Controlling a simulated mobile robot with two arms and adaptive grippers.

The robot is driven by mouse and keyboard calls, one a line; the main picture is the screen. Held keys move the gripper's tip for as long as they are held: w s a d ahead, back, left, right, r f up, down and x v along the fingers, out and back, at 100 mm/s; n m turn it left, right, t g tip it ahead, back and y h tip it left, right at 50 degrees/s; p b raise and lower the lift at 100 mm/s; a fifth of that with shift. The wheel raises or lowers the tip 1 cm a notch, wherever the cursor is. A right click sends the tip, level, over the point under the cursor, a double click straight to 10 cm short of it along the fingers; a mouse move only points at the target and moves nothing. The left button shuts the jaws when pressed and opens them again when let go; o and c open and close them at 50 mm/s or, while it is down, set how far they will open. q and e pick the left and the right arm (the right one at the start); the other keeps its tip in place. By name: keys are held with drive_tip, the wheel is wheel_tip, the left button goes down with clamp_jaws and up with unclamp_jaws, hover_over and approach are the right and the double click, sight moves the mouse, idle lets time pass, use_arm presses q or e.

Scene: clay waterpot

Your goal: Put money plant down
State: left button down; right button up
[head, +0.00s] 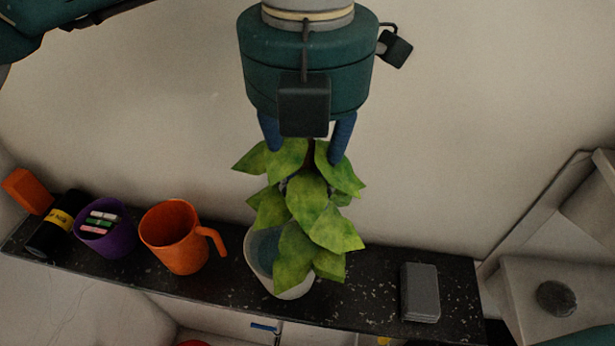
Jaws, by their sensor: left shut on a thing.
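The money plant (307,197) is a bunch of broad green and yellow leaves. My left gripper (308,150) comes down from above with its blue fingers at the top of the plant and is shut on it. The leaves hide the spot where the fingers hold. The lower leaves hang over and in front of a pale pot (290,290) with a bluish inside, on the dark speckled shelf. I cannot tell whether the stem reaches into the pot. My right gripper does not show.
On the shelf (350,308), left of the pot, stand an orange mug (174,240), a purple cup (108,238) with small items, a black cylinder (55,225) and an orange block (27,190). A grey box (419,292) lies to the right. A pale wall is behind.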

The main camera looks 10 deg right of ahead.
use_arm(q)
drive_tip(key=c, duration=1.7)
unclamp_jaws()
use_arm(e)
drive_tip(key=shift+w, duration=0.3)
use_arm(q)
drive_tip(key=shift+o, duration=0.2)
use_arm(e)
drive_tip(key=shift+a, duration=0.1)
use_arm(q)
wheel_tip(320, 180, up, 11)
drive_tip(key=shift+s+r, duration=0.1)
drive_tip(key=shift+r, duration=0.4)
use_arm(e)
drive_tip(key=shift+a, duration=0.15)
